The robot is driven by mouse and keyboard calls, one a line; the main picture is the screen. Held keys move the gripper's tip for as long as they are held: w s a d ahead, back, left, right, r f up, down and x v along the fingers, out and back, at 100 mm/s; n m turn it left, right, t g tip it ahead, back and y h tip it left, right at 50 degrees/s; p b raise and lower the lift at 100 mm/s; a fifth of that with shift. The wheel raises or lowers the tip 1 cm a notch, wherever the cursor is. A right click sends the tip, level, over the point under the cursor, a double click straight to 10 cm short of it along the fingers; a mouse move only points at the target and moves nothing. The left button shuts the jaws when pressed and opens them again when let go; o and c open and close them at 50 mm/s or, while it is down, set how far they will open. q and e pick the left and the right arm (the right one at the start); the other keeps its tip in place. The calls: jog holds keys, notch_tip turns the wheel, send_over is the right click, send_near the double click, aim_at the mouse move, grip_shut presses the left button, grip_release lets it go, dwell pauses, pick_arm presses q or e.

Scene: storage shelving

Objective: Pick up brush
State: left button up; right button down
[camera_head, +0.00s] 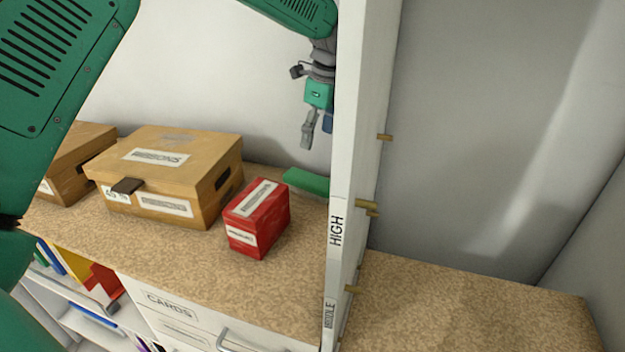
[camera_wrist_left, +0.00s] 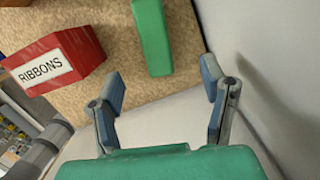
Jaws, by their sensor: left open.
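A green, elongated object (camera_head: 306,181) lies on the cork-like shelf top between the red box and the white upright panel. It may be the brush, but no bristles show. It also shows in the left wrist view (camera_wrist_left: 152,38), beyond and roughly between my fingertips. My left gripper (camera_head: 318,131) is open and empty, pointing down above and behind the green object, near the back wall. Its two blue-grey fingers also show in the left wrist view (camera_wrist_left: 163,82), apart from the object. My right gripper is not in view.
A red box (camera_head: 262,222) stands left of the green object. A lidded wooden box (camera_head: 168,170) stands further left. The white upright panel (camera_head: 352,150) marked HIGH and MIDDLE stands close on the right. The shelf top (camera_head: 200,268) in front is clear, above drawers.

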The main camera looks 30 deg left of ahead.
aim_at(311, 177)
pick_arm(q)
jog(key=f, duration=0.1)
jog(key=d+f, duration=0.1)
jog(key=f, duration=0.1)
jog(key=shift+s+d, duration=0.2)
jog(key=shift+d, duration=0.15)
jog(key=a+f, duration=0.2)
jog(key=f, duration=0.1)
jog(key=a+f, duration=0.1)
jog(key=f, duration=0.1)
jog(key=shift+a, duration=0.15)
jog(key=f, duration=0.2)
jog(key=d+f, duration=0.1)
jog(key=shift+s+f, duration=0.3)
jog(key=shift+f, duration=0.1)
jog(key=shift+a+f, duration=0.1)
jog(key=shift+f, duration=0.1)
jog(key=shift+a+f, duration=0.1)
jog(key=shift+a, duration=0.6)
jog(key=c, duration=1.3)
jog(key=shift+d, duration=0.2)
jog(key=shift+c, duration=0.5)
jog(key=shift+w+d+r, duration=0.1)
jog(key=shift+d+r, duration=0.15)
jog(key=shift+d, duration=0.05)
jog(key=r, duration=0.9)
jog(key=shift+a+r, duration=0.25)
jog(key=shift+a, duration=0.05)
jog(key=shift+d, duration=0.15)
